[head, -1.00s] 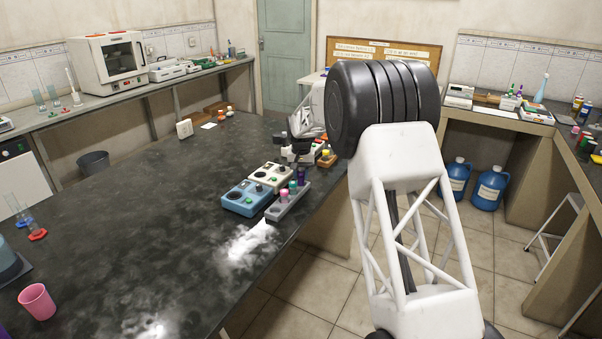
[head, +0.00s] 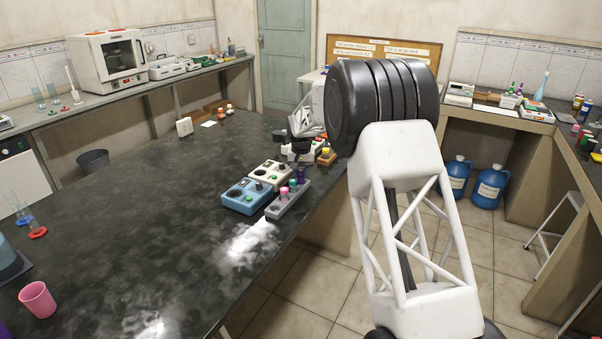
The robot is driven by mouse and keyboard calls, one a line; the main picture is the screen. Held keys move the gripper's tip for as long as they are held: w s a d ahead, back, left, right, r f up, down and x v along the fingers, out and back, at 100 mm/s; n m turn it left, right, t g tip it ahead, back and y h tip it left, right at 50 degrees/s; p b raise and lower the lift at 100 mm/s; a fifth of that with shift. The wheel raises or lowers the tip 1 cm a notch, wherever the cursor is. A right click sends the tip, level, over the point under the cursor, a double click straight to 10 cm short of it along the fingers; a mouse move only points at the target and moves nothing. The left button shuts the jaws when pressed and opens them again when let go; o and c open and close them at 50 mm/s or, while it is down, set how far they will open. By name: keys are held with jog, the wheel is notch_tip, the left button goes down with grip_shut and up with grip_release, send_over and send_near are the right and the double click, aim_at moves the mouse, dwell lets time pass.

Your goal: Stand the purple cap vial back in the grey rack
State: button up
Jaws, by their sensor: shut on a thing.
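The grey rack (head: 275,212) stands near the right edge of the dark bench, beside the blue device. Vials with pink and teal caps stand in it. The purple cap vial (head: 301,175) is upright at the rack's far end, directly below my gripper (head: 299,160). My gripper points down and is shut on the vial's upper part; its fingertips are small and hard to make out. Whether the vial's foot is inside a rack hole or just above it, I cannot tell.
A blue device (head: 243,195) and a cream device (head: 270,174) stand close on the rack's left. A yellow-topped item (head: 326,155) is behind it.

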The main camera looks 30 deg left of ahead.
jog(key=shift+f, duration=0.6)
dwell(0.7)
jog(key=o, duration=1.3)
jog(key=shift+r, duration=0.1)
jog(key=shift+r, duration=2.95)
jog(key=shift+d, duration=0.1)
